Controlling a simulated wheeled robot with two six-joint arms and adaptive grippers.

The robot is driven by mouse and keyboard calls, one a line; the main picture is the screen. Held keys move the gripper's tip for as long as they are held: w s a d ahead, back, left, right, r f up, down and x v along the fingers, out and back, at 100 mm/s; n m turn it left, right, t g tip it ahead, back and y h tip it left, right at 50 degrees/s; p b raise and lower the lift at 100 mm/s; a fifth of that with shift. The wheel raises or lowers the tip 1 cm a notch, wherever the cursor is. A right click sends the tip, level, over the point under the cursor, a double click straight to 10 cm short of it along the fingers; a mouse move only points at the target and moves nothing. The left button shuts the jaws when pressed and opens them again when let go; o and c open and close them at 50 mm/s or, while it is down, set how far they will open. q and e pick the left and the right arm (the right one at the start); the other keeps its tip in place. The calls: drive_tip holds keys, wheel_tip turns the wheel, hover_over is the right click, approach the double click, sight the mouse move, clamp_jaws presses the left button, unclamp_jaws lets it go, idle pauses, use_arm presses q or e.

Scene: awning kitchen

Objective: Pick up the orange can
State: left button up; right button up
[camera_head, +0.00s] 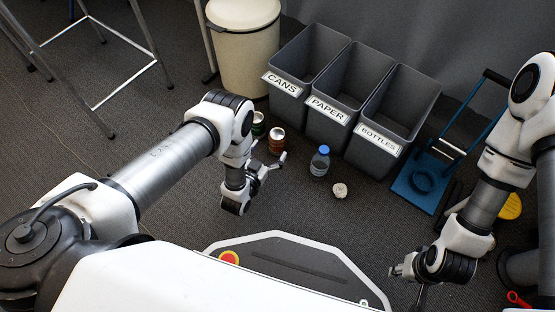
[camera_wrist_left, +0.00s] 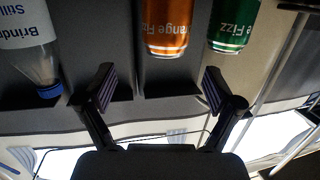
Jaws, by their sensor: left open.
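The orange can (camera_head: 277,140) stands on the dark floor in front of the bin labelled CANS. In the left wrist view, which looks upside down, the orange can (camera_wrist_left: 165,28) shows at the top middle with part of its "Orange Fizz" lettering. My left gripper (camera_head: 268,165) is just on the near side of the can. Its fingers are spread in the left wrist view (camera_wrist_left: 160,88), with nothing between them, and the can lies beyond the fingertips, apart from them. My right gripper (camera_head: 406,282) is far off at the lower right, too small to tell its opening.
A green can (camera_head: 258,125) stands close to the orange can's left. A blue-capped bottle (camera_head: 320,162) and a crumpled white ball (camera_head: 340,190) are to its right. The CANS bin (camera_head: 306,55), PAPER bin (camera_head: 350,80) and BOTTLES bin (camera_head: 402,95) stand behind; a blue trolley (camera_head: 420,182) is right.

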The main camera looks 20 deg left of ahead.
sight(281, 128)
use_arm(q)
drive_tip(key=b+x, duration=0.1)
drive_tip(key=x, duration=0.1)
drive_tip(key=b+x, duration=0.2)
drive_tip(key=x, duration=0.1)
drive_tip(key=b+x, duration=0.2)
drive_tip(key=shift+w+a+f, duration=0.1)
drive_tip(key=shift+w+a, duration=0.2)
drive_tip(key=shift+a, duration=0.05)
drive_tip(key=c, duration=1)
